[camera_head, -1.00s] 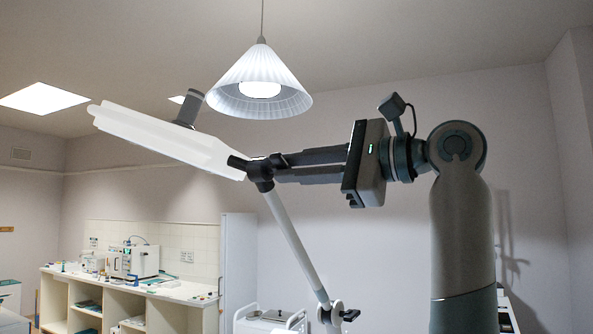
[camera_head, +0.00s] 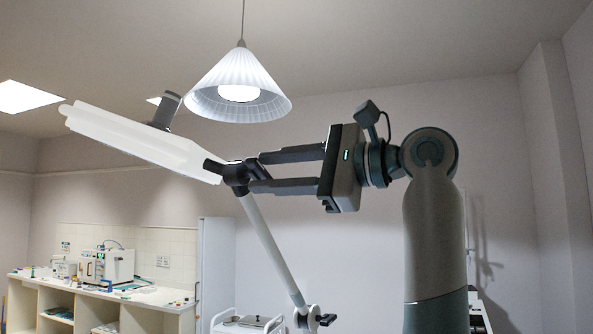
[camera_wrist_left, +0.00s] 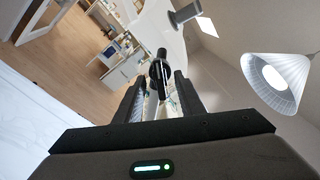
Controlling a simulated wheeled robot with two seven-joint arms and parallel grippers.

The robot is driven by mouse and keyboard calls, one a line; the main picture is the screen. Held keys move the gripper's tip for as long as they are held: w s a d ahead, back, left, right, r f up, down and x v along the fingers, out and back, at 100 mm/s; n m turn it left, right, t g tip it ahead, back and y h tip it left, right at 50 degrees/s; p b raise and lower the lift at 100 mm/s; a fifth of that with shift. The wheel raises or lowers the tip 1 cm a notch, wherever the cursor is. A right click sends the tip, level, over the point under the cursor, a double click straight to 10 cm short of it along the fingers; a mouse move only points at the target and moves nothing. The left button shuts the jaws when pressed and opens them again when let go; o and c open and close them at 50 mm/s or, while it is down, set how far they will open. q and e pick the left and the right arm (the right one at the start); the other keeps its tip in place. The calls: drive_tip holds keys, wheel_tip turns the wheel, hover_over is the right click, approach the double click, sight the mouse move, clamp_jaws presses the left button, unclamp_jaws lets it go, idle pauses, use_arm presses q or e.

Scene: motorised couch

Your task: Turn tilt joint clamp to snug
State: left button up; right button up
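The tilt joint clamp (camera_head: 236,175) is a dark joint where the white lamp head (camera_head: 140,143) meets the slanting pale arm (camera_head: 270,245). In the left wrist view the black clamp part (camera_wrist_left: 160,70) stands upright beyond the fingers, centred in the gap between them. My left gripper (camera_head: 254,173) is open, its two dark fingers spread above and below, with the tips just right of the joint. It also shows in the wrist view (camera_wrist_left: 160,84) with a clear gap between the fingers. I cannot tell whether a finger touches the clamp. My right gripper is not in view.
A white pleated pendant lamp (camera_head: 238,88) hangs above the joint. A second joint with a dark knob (camera_head: 327,320) is low on the pale arm. A counter with equipment (camera_head: 107,267) stands at the back left. Open air surrounds the gripper.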

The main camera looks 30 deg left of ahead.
use_arm(q)
drive_tip(key=shift+w+d+f, duration=0.1)
drive_tip(key=shift+d, duration=0.3)
drive_tip(key=w+d+b, duration=0.1)
drive_tip(key=d+b, duration=0.3)
drive_tip(key=d, duration=1.2)
drive_tip(key=shift+w+d+b, duration=0.25)
drive_tip(key=shift+w+b, duration=0.15)
